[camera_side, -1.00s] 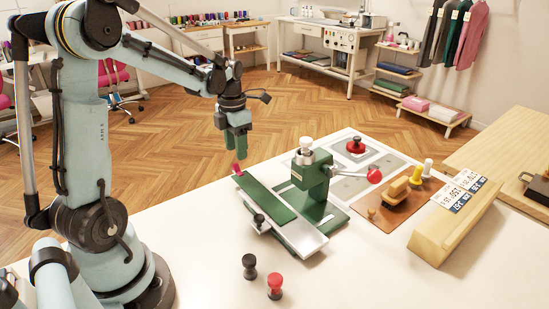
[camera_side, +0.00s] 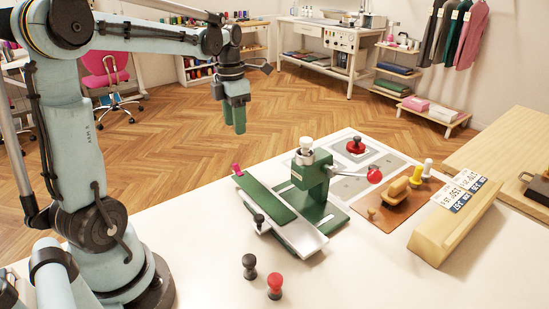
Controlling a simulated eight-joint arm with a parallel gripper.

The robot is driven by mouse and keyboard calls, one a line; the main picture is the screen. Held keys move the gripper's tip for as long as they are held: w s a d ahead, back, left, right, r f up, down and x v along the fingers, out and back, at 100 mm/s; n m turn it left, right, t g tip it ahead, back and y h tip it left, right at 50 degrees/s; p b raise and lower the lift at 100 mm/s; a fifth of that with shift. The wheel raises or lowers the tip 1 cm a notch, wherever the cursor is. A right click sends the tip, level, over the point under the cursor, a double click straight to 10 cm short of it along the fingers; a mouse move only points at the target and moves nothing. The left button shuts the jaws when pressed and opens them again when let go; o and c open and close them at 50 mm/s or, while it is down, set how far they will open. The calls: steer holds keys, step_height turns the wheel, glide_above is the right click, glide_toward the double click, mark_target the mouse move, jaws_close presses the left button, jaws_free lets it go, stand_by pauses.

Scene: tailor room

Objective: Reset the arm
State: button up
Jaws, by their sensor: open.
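My gripper (camera_side: 235,127) hangs pointing down at the end of my arm, with green fingers, open and empty. In the picture it is above and apart from the green press (camera_side: 313,180), over the floor behind the table. The press has a green bed plate (camera_side: 268,199) and a lever with a red knob (camera_side: 374,176). A small magenta piece (camera_side: 237,168) sits at the far left end of the bed plate, below my gripper and not touching it.
A black peg (camera_side: 249,266) and a red-topped peg (camera_side: 275,286) stand at the table front. A wooden block with tags (camera_side: 455,222) and a brown board (camera_side: 387,220) with knobs lie right. The left table surface (camera_side: 180,235) is clear.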

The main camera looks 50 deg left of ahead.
steer(key=s+d+f+m+t, duration=0.1)
steer(key=s+d+m+t, duration=0.1)
steer(key=d+m, duration=0.7)
steer(key=s+d+f+m+t, duration=0.1)
steer(key=s+d+m+t, duration=0.2)
steer(key=d+m, duration=0.6)
steer(key=m+t, duration=0.2)
steer(key=m, duration=1.5)
steer(key=shift+s+d, duration=0.25)
steer(key=shift+d, duration=0.15)
steer(key=shift+f, duration=0.1)
